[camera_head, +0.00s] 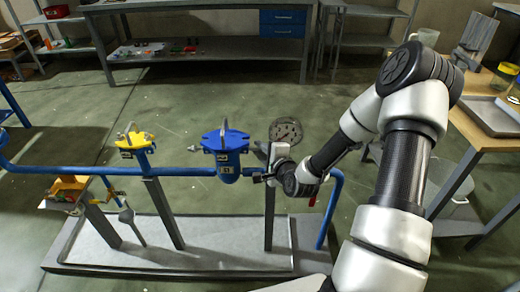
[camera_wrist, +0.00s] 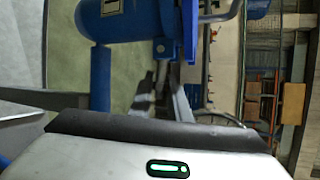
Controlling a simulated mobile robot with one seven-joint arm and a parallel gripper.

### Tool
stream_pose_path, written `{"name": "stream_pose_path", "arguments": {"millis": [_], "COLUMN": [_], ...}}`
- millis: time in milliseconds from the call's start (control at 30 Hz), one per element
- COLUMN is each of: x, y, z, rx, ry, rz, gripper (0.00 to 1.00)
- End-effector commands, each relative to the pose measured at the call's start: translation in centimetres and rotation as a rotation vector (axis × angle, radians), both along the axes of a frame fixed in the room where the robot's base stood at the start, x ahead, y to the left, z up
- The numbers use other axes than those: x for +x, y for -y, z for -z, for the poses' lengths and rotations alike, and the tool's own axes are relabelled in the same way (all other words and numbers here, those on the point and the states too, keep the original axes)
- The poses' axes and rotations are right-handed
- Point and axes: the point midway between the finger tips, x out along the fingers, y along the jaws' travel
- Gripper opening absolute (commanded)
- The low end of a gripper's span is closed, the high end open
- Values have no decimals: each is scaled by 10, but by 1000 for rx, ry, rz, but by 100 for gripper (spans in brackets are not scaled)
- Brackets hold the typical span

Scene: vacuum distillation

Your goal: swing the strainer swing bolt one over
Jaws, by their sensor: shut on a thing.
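The strainer (camera_head: 228,170) is a blue pot on the blue pipe, with a blue lid and an upright grey handle (camera_head: 223,128). In the wrist view its blue body (camera_wrist: 130,22) and lid flange (camera_wrist: 188,35) lie sideways at the top. A grey bolt (camera_head: 194,148) sticks out at the lid's left side. My gripper (camera_head: 259,178) is at the strainer's right side, below the lid rim. Its fingers (camera_wrist: 162,95) also show below the flange in the wrist view. They are shut on the swing bolt there, which they mostly hide.
A yellow-topped valve (camera_head: 134,141) is on the pipe to the left. A grey skid base (camera_head: 190,259) lies below. A wooden table (camera_head: 484,135) stands at the right.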

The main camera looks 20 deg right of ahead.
Motion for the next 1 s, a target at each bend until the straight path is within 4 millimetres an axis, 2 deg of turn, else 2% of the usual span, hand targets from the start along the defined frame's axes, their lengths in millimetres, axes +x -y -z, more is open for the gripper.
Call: {"name": "stream_pose_path", "arguments": {"millis": [700, 1000], "x": [2, 2], "y": [-6, -8], "z": [-27, -33], "rx": [-537, -681], "ry": [-136, -174], "rz": [-3, -1], "gripper": [0, 0]}}
